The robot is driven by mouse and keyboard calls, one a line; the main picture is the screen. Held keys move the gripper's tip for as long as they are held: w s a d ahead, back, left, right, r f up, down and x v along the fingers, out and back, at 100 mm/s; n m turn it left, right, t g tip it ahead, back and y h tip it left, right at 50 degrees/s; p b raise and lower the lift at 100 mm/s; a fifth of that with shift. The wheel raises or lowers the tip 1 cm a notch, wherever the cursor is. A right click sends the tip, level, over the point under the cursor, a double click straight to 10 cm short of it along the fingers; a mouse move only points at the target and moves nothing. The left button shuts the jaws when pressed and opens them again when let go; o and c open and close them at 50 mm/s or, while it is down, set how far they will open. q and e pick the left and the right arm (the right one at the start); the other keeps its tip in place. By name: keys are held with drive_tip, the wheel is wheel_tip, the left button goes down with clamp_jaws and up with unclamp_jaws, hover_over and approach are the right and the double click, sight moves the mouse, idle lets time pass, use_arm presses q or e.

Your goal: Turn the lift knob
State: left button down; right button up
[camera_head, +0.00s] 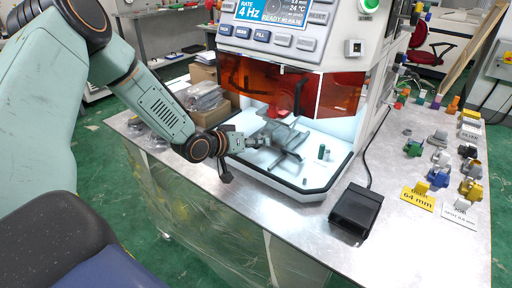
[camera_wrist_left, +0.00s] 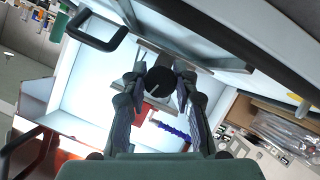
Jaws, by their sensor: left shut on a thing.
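The lift knob (camera_wrist_left: 161,88) is a round black knob with a pale line on its face, seen in the left wrist view. My left gripper (camera_wrist_left: 160,94) is shut on it, with one finger on each side. In the head view my left gripper (camera_head: 243,141) reaches over the left edge of the machine's white tray. The knob cannot be made out there behind the wrist and fingers. Beyond it a grey metal stage (camera_head: 288,140) stands inside the machine (camera_head: 330,112). My right gripper is not in view.
An orange shield (camera_head: 340,95) hangs above the stage. A small green cylinder (camera_head: 322,152) stands in the tray. A black pedal box (camera_head: 356,209) with a cable sits on the table at the front right. Several coloured parts and a yellow label (camera_head: 418,198) lie farther right. Bagged parts (camera_head: 203,96) lie behind my left arm.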

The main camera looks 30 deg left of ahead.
use_arm(q)
drive_tip(key=shift+s+f+n+h+b, duration=0.15)
drive_tip(key=shift+f+n+h+b, duration=0.1)
drive_tip(key=shift+n+h+b, duration=0.5)
drive_tip(key=shift+n, duration=0.35)
drive_tip(key=c, duration=1)
unclamp_jaws()
drive_tip(key=shift+r+h, duration=0.1)
drive_tip(key=shift+h, duration=0.15)
drive_tip(key=shift+r, duration=0.1)
